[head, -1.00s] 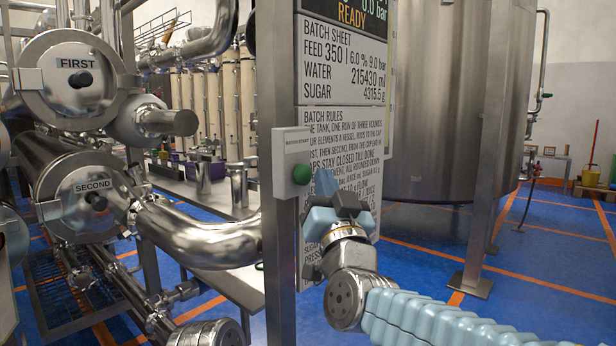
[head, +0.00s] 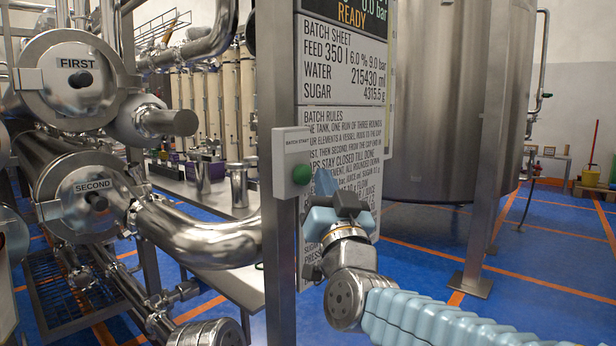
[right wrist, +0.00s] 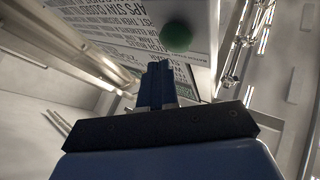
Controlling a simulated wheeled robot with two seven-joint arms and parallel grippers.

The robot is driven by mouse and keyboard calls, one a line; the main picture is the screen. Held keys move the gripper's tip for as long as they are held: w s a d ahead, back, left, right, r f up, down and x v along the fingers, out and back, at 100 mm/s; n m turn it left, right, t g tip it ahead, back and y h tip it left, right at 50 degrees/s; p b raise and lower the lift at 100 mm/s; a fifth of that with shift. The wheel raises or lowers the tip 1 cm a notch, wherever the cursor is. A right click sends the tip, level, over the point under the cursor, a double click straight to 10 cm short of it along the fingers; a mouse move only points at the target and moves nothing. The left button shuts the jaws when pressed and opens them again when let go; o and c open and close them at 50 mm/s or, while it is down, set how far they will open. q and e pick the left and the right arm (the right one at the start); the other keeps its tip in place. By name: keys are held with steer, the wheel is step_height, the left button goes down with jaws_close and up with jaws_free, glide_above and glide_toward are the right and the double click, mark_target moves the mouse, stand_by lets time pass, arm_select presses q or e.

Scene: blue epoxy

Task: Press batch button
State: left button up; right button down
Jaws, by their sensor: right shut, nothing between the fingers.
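The batch button is a green dome (head: 302,174) on a pale grey box labelled BATCH START (head: 285,148), fixed to a steel post. It also shows in the right wrist view (right wrist: 177,37), just beyond the fingertips. My right gripper (head: 322,174) is shut and empty, with its blue fingertips close to the right of the button. In the right wrist view my right gripper (right wrist: 157,66) points toward the button, its tips slightly below and left of the dome. A small gap seems to remain; contact cannot be made out. My left gripper is not in view.
The steel post (head: 281,270) carries the batch sheet (head: 342,60) and the batch rules panel (head: 350,140) behind my gripper. Steel housings marked FIRST (head: 45,85) and SECOND (head: 65,205) stand at left. A large tank (head: 435,110) stands behind. Blue floor lies open at right.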

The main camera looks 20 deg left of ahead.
steer(key=shift+a, duration=0.1)
steer(key=shift+w+a, duration=0.15)
steer(key=shift+a, duration=0.15)
steer(key=shift+w+a, duration=0.2)
steer(key=shift+a, duration=0.25)
stand_by(0.9)
stand_by(0.3)
steer(key=shift+s+d+b, duration=0.35)
steer(key=shift+d+b, duration=0.25)
steer(key=shift+d, duration=0.25)
